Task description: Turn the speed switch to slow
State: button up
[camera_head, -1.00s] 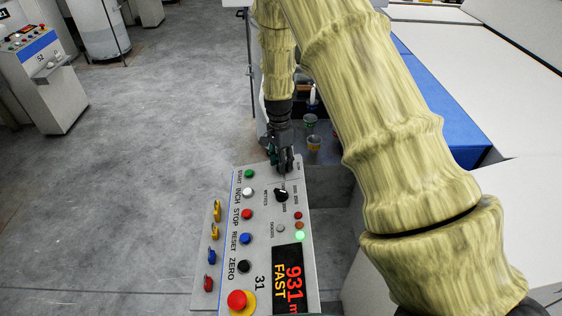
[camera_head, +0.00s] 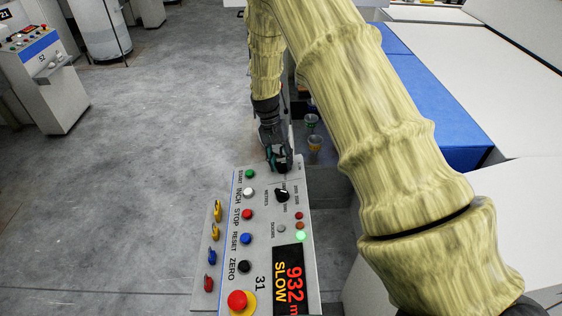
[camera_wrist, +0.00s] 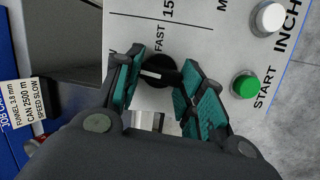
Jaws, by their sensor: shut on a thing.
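The speed switch is a black rotary knob at the far end of the grey control panel (camera_head: 262,222). In the wrist view the switch (camera_wrist: 160,70) sits between the teal-padded fingers of my gripper (camera_wrist: 162,82), with a white pointer line on it and FAST printed beside it. In the head view my gripper (camera_head: 279,161) is down at the panel's far edge, shut on the switch, and largely hides it. The panel display (camera_head: 289,279) reads 932 m and SLOW.
A second black knob (camera_head: 282,195) lies nearer on the panel. Coloured push buttons and a red emergency button (camera_head: 237,298) line the panel. A job card (camera_wrist: 33,104) reading SPEED SLOW shows at left in the wrist view. Small cups (camera_head: 314,143) stand beyond the panel.

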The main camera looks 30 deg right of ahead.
jog(key=shift+w+r+n, duration=0.1)
jog(key=shift+w+n, duration=0.05)
jog(key=shift+n, duration=0.65)
jog(key=o, duration=1)
jog(key=v, duration=1.1)
jog(key=shift+w+a+r, duration=0.25)
jog(key=shift+r, duration=0.1)
